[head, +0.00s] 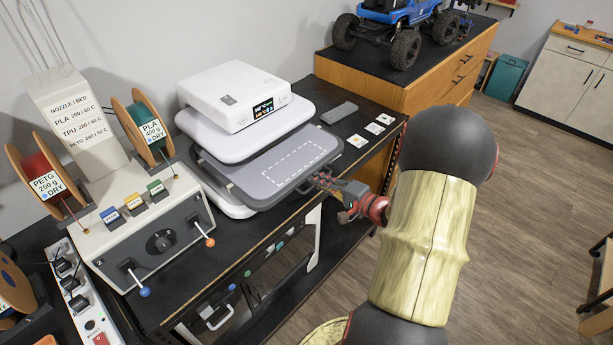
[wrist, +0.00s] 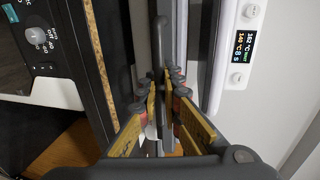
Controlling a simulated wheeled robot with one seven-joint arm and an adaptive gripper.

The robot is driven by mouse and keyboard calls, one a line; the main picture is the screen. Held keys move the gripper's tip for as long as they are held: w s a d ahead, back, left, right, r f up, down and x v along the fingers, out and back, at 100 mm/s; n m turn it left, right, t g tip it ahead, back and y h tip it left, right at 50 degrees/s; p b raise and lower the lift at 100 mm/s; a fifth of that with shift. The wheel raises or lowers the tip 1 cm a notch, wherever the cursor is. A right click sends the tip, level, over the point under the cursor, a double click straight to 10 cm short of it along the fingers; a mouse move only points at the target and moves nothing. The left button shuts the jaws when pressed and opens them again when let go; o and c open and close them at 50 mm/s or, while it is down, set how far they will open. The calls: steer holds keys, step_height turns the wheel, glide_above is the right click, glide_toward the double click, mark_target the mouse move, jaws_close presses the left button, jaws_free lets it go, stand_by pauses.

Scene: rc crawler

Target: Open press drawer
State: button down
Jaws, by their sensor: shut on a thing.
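The white press (head: 232,97) with a small lit display stands on the black bench in the head view. Its grey drawer (head: 300,150), marked with a dashed rectangle, sticks out from under the white upper plate toward the bench front. My gripper (head: 316,183) is at the drawer's front edge. In the wrist view, my gripper (wrist: 163,88) is shut on the dark handle (wrist: 162,35) of the drawer, with fingers on both sides of it. The press display (wrist: 243,47) shows at the right of that view.
A control box (head: 160,240) with levers and filament spools stands left of the press. A grey flat block (head: 339,112) and several small white cards lie to its right. A blue crawler (head: 395,12) sits on a wooden cabinet behind.

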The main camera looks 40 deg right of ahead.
steer(key=f+b+v, duration=0.1)
steer(key=f+v, duration=0.1)
steer(key=v, duration=0.9)
steer(key=s+f+b+v, duration=0.1)
steer(key=f+v, duration=0.1)
steer(key=v, duration=0.9)
steer(key=shift+s+d+f+b, duration=0.15)
steer(key=shift+s+f+b, duration=0.15)
steer(key=shift+f+b, duration=0.1)
steer(key=c, duration=2.2)
jaws_free()
steer(key=shift+r, duration=0.1)
steer(key=shift+c, duration=0.2)
steer(key=v, duration=1.2)
steer(key=shift+d, duration=0.15)
